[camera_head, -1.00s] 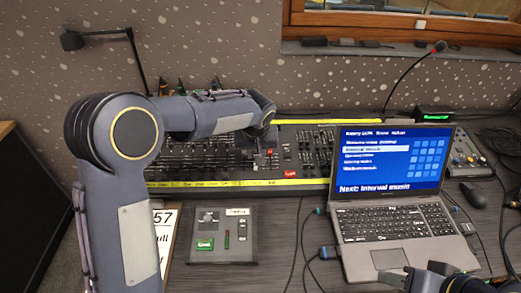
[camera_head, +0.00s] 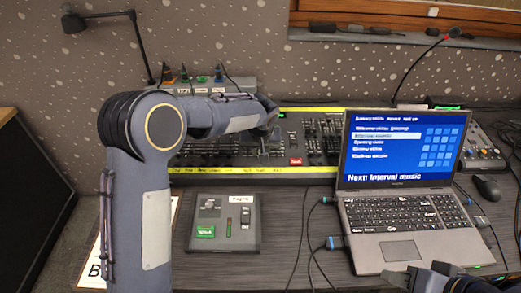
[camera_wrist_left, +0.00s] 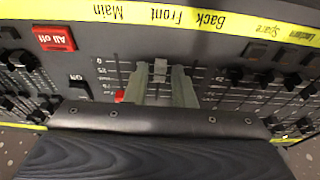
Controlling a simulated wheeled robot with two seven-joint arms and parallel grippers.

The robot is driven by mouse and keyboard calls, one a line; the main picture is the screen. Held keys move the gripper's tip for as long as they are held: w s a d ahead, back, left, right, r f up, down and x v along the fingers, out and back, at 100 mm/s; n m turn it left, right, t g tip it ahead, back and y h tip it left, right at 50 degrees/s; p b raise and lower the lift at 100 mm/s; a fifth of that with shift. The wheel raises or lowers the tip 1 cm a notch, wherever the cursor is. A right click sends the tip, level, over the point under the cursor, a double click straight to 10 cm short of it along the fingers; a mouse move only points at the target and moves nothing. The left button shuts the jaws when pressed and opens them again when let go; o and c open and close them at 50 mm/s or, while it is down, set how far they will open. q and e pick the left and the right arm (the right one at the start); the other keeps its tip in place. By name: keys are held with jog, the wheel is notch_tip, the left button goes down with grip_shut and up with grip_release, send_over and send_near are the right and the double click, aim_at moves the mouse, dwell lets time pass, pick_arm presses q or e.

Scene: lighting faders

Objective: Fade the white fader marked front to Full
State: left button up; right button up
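The white fader marked Front (camera_wrist_left: 160,70) shows as a pale cap in the left wrist view, in the track below the Front label on the yellow strip. It stands near the 0 end of the scale. My left gripper (camera_wrist_left: 160,82) has its two grey fingers on either side of this cap. I cannot tell whether they press on it. In the head view my left arm reaches over the lighting desk (camera_head: 215,161) and hides this fader. My right gripper (camera_head: 428,275) is at the bottom right edge, its fingers apart and empty, in front of the laptop.
A red All off button (camera_wrist_left: 54,38) and a red fader cap (camera_wrist_left: 120,95) are close to my left gripper. The open laptop (camera_head: 395,215) stands right of the desk. A small grey box (camera_head: 224,222) lies in front of the desk, with cables between box and laptop.

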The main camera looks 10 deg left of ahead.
pick_arm(q)
jog(key=c, duration=0.4)
jog(key=shift+w+a+r+p, duration=0.1)
jog(key=shift+w+a+p, duration=0.1)
jog(key=shift+w+p, duration=0.6)
jog(key=shift+w+a+r+p, duration=0.2)
jog(key=shift+w+p, duration=0.2)
jog(key=shift+w, duration=0.8)
jog(key=shift+w+a+r+p, duration=0.1)
jog(key=shift+w+a+p, duration=0.1)
jog(key=shift+w+p, duration=0.6)
jog(key=shift+c, duration=0.2)
jog(key=o, duration=0.4)
jog(key=shift+w+f+b, duration=0.1)
jog(key=shift+w+b, duration=0.05)
jog(key=shift+b, duration=0.15)
jog(key=shift+r+p, duration=0.85)
jog(key=shift+r, duration=0.4)
